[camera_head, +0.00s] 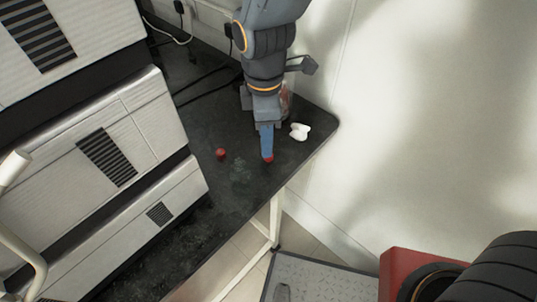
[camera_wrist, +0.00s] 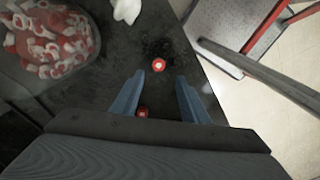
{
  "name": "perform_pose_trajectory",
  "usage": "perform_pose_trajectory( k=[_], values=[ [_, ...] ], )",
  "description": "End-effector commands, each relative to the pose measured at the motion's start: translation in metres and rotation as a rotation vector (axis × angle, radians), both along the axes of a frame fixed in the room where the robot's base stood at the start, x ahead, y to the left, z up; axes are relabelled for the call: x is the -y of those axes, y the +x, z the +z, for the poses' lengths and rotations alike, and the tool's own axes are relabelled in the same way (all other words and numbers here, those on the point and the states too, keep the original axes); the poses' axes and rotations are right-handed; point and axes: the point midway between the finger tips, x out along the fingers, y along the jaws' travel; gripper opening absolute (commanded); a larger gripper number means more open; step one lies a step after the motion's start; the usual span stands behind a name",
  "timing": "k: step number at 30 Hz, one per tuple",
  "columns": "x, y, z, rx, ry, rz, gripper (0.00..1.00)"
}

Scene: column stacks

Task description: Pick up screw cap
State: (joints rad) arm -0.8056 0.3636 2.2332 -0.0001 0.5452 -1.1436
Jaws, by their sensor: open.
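A small red screw cap with a pale centre (camera_wrist: 159,65) lies on the dark tabletop, just beyond and between my fingertips in the wrist view. In the head view this red cap (camera_head: 268,159) shows right at the tip of my blue finger. My gripper (camera_wrist: 160,77) is open and empty, pointing down at the table; it also shows in the head view (camera_head: 266,148). A second red cap (camera_wrist: 142,113) is partly hidden by the gripper body in the wrist view; it lies to the left in the head view (camera_head: 221,154).
A clear container of red and white caps (camera_wrist: 52,68) stands at upper left in the wrist view, mostly behind my gripper in the head view. A white lumpy object (camera_head: 299,131) lies near the table's right edge. Stacked white units (camera_head: 130,130) fill the left.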

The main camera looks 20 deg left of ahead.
Motion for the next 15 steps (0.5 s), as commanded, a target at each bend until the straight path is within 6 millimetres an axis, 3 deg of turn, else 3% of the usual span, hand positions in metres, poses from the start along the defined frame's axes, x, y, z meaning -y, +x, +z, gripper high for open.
perform_pose_trajectory(
  k=[15],
  values=[
    [0.004,0.005,-0.054,-0.002,-0.001,-0.004,0.41]
  ],
)
